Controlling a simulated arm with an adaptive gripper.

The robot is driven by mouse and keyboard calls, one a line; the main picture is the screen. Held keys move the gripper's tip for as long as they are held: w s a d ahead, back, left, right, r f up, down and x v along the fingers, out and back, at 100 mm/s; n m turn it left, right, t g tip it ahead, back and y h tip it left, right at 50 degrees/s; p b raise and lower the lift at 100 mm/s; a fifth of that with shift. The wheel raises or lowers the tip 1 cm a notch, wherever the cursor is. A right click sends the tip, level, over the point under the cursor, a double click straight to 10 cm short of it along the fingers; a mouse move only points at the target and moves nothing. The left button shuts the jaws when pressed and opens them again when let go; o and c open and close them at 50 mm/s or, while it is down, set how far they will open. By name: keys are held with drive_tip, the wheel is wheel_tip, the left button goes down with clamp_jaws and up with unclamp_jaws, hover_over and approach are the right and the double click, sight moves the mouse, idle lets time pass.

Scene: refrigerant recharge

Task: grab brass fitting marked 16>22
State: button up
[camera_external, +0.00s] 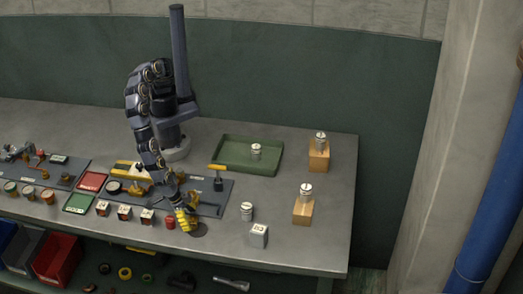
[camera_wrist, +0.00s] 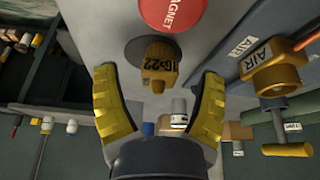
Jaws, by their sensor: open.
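The brass fitting (camera_wrist: 160,66) marked 16>22 is in the wrist view, with its dark marking facing the camera. It is at a dark round disc (camera_wrist: 133,50), which also shows near the table's front edge in the external view (camera_external: 199,231). My gripper (camera_wrist: 158,76) is open, with one yellow finger on each side of the fitting and visible gaps between. In the external view my gripper (camera_external: 184,220) is low over the front of the table, beside the dark disc. The fitting is hard to make out there.
A red disc lettered MAGNET (camera_wrist: 170,12) is near the fitting. A brass valve marked AIR (camera_wrist: 272,72) is at the right in the wrist view. A silver cylinder (camera_external: 247,211) and a pale block (camera_external: 259,235) stand to the right. A green tray (camera_external: 232,166) is farther back.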

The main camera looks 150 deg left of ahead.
drive_tip(key=shift+x, duration=1.05)
drive_tip(key=c, duration=1.2)
drive_tip(key=shift+r, duration=0.1)
